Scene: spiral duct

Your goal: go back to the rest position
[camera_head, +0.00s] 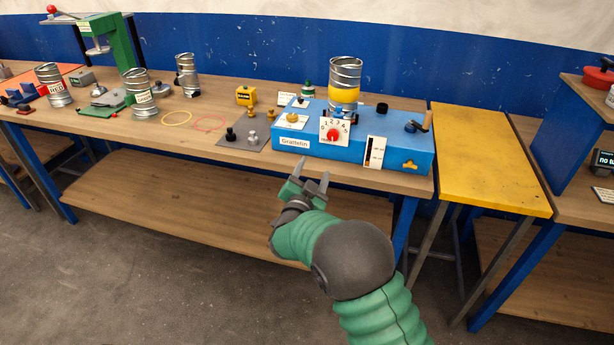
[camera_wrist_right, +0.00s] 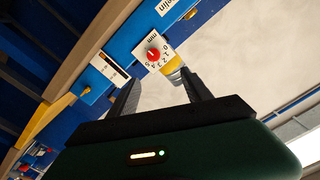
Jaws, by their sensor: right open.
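My right gripper (camera_head: 313,179) is open and empty in the head view. It is in front of the bench's front edge, just below the blue machine labelled Grattelin (camera_head: 310,153). In the right wrist view the two dark fingers of my right gripper (camera_wrist_right: 163,95) stand apart with nothing between them. Beyond them shows the machine's white dial plate with a red knob (camera_wrist_right: 153,55). A metal duct piece with a yellow band (camera_head: 344,84) stands upright on the machine. My left gripper is not in view.
The wooden bench (camera_head: 215,158) carries several metal duct pieces (camera_head: 140,86), a green press (camera_head: 117,42) and a grey mat (camera_head: 244,134) with small knobs. A yellow table (camera_head: 490,165) stands to the right. The grey floor (camera_head: 170,270) in front is clear.

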